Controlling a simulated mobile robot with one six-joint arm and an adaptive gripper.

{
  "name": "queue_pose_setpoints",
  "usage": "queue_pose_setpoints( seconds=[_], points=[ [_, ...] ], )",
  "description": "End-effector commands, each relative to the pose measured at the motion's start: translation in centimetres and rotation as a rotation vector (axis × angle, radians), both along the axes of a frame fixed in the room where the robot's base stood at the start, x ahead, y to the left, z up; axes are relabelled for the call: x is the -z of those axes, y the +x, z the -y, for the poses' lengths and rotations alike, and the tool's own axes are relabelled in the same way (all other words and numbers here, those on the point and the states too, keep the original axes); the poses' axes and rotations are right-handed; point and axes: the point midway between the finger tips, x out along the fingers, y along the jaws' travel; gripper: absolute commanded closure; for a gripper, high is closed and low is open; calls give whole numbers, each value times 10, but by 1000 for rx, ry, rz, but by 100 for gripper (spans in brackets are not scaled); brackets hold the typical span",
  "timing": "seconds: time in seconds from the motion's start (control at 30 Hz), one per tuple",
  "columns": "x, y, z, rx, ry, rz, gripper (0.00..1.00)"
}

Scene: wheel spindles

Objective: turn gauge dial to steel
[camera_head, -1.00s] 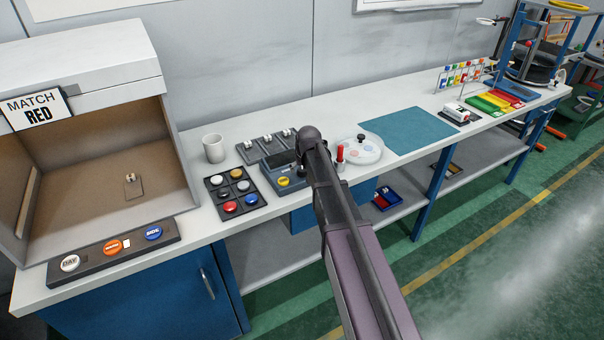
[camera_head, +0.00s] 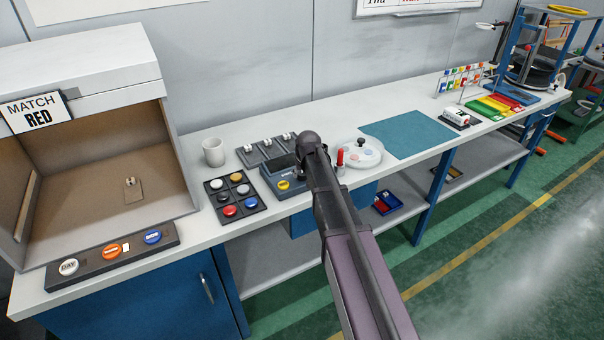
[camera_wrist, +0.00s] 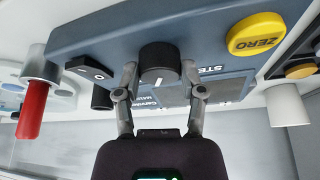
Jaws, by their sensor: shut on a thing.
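The gauge is a blue-grey box (camera_head: 276,182) on the bench, partly hidden behind my arm in the head view. In the wrist view its body (camera_wrist: 125,33) fills the upper middle. The black gauge dial (camera_wrist: 160,58) sits between my gripper's fingers (camera_wrist: 159,80), which are shut on it from both sides. A white line on the dial points down in the picture. A label beginning "STE" (camera_wrist: 210,70) is printed to the right of the dial, its end cut by a finger. Another label lies below the dial, partly hidden and hard to read.
A yellow ZERO button (camera_wrist: 257,34) is right of the dial. A red handle (camera_wrist: 32,110) stands at the left, near the gauge. A button pad (camera_head: 234,195), a white mug (camera_head: 213,152) and a round white tray (camera_head: 362,153) are close by. A teal mat (camera_head: 408,132) is clear.

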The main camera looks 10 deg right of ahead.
Motion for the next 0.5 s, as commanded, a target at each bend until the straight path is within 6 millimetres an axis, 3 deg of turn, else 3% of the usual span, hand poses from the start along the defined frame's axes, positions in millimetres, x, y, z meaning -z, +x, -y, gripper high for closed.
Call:
queue_pose_setpoints(
  seconds=[0.5],
  points=[
    [0,0,1,-184,4,-3,96]
  ],
)
